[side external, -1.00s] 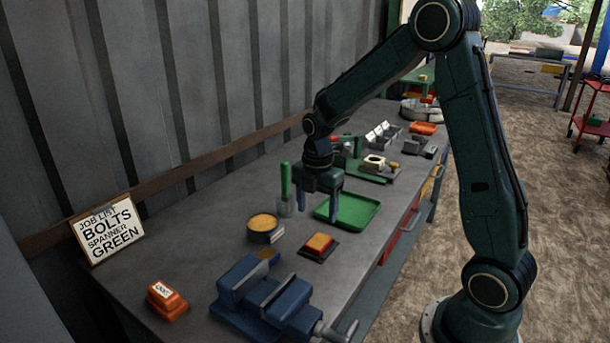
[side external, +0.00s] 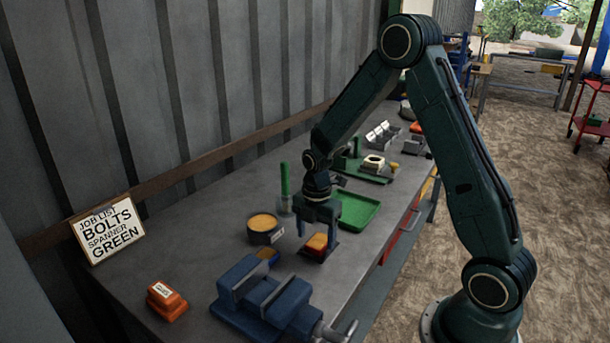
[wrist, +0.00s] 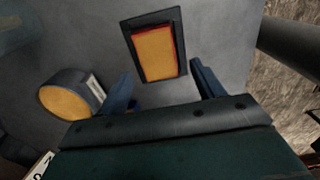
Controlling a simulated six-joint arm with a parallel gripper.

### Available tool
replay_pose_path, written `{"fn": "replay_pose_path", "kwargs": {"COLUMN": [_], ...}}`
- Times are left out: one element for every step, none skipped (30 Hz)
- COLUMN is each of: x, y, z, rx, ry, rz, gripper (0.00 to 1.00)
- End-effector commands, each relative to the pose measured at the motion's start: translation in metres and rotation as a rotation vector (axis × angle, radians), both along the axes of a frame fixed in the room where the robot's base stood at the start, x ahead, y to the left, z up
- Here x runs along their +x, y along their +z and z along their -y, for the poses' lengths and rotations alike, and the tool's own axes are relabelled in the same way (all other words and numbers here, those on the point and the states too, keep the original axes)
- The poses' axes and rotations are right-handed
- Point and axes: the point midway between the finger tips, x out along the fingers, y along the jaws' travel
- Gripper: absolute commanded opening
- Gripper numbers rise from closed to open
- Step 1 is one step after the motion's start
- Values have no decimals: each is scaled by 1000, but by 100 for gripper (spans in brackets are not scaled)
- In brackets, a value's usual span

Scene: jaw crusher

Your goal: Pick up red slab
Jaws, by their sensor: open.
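The red slab (side external: 317,242) has an orange-yellow top with red edges and sits on a dark square base on the bench. In the wrist view the slab (wrist: 157,53) shows in its dark frame, just beyond my fingertips. My gripper (side external: 317,236) is open and points down over the slab, with one finger on either side of it in the side view. The wrist view shows both fingers of my gripper (wrist: 163,85) spread wide with nothing between them. I cannot tell whether a finger touches the slab or its base.
A round tin with an orange top (side external: 264,226) stands left of my gripper. A green tray (side external: 357,211) lies behind it. A blue vise (side external: 262,300) and an orange block (side external: 166,300) are nearer the camera. A green-handled tool (side external: 285,184) stands upright at the back.

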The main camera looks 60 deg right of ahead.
Motion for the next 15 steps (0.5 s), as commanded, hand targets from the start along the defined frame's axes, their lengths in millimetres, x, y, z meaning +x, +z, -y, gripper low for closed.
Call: {"fn": "replay_pose_path", "kwargs": {"x": [0, 0, 0, 0, 0, 0, 0, 0, 0, 0, 0, 0, 0, 0, 0], "y": [-6, -9, -12, -14, -16, -18, -19, -20, -20, -20, -20, -20, -20, -20, -20], "z": [0, 0, 0, 0, 0, 0, 0, 0, 0, 0, 0, 0, 0, 0, 0], "rx": [1, 1, 1, 1, 1, 1, 1, 1, 1, 0, 0, 0, 0, 0, 0], "ry": [0, 0, 0, 0, 0, -1, -1, -1, -1, -1, -1, -1, -1, -1, -1], "rz": [-3, -2, -2, -2, -1, -1, -1, 0, 0, 0, 0, 0, 0, 0, 0], "gripper": [67, 67, 67, 67, 67, 67, 67, 67, 67, 67, 67, 67, 67, 67, 67]}}
